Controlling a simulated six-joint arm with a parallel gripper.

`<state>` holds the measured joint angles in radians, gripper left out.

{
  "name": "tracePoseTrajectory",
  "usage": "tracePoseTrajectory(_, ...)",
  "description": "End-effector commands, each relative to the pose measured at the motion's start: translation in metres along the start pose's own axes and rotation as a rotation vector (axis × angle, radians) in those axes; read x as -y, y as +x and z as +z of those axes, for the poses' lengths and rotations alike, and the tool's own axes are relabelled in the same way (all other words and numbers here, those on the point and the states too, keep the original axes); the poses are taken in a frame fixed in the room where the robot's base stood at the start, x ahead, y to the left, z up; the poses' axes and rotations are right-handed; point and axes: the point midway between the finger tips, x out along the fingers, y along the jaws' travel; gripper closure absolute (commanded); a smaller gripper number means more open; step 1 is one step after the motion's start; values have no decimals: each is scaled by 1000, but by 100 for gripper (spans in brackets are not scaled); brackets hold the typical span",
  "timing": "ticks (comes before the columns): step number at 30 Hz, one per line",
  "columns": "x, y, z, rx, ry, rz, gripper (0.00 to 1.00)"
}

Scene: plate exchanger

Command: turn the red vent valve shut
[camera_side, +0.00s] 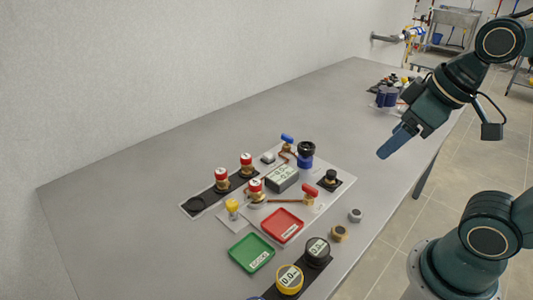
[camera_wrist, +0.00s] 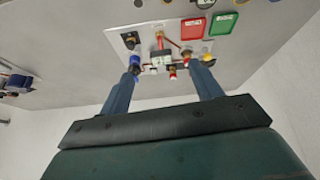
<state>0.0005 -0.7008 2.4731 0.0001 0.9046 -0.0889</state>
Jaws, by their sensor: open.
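A red valve handle (camera_side: 309,191) sits at the right end of a copper pipe on the light panel (camera_side: 335,165). I take it as the vent valve. In the wrist view, a small red handle (camera_wrist: 160,35) beside the red tray appears to be the same one. Whether the valve is open or shut is too small to tell. My gripper (camera_side: 385,152) is in the air, to the right of the panel and well apart from the valve. In the wrist view its fingers (camera_wrist: 166,68) are spread, with nothing between them.
A blue-handled valve (camera_side: 287,138), a dark blue cylinder (camera_side: 306,160) and several red-capped parts (camera_side: 246,160) stand around the panel. A red tray (camera_side: 282,226) and a green tray (camera_side: 251,254) lie in front. Dark blue parts (camera_side: 387,97) stand farther back. The table's left side is clear.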

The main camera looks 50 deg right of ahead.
Motion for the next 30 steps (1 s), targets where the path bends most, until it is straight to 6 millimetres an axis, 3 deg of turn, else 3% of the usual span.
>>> tracePoseTrajectory(14,-6,36,-55,176,-570,-68,35)
tracePoseTrajectory(30,-14,116,-106,327,-1264,-292,35)
